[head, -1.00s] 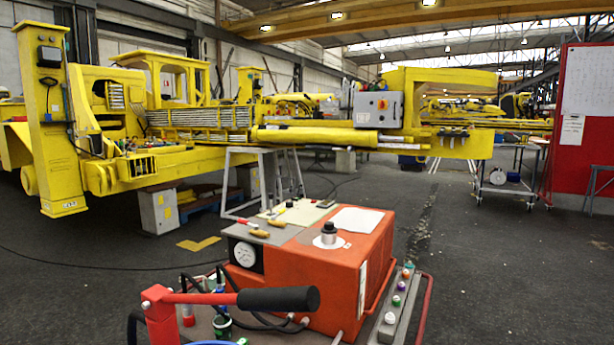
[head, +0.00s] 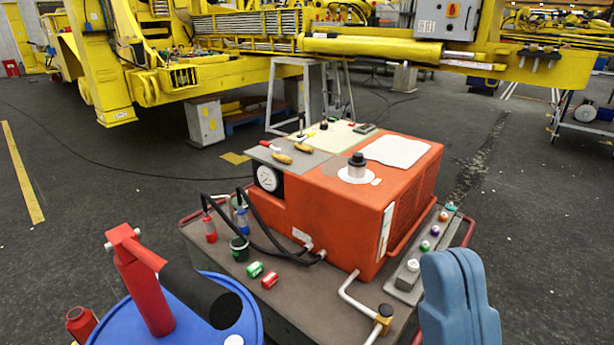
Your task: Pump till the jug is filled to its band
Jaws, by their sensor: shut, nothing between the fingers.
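A red hand pump (head: 145,290) stands on a blue drum (head: 265,330) at the lower left of the head view. Its lever ends in a thick black grip (head: 203,295) that slants down to the right. My gripper (head: 460,290), two blue-grey fingers pressed together, is at the lower right. It is shut and empty, well to the right of the black grip and apart from it. I cannot make out a jug or a band in this view.
An orange power unit (head: 350,200) with a gauge stands on a cart (head: 265,300) between pump and gripper. A bent pipe (head: 360,305) and a strip of coloured buttons (head: 425,250) lie near my gripper. A red bottle (head: 80,322) is left of the drum.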

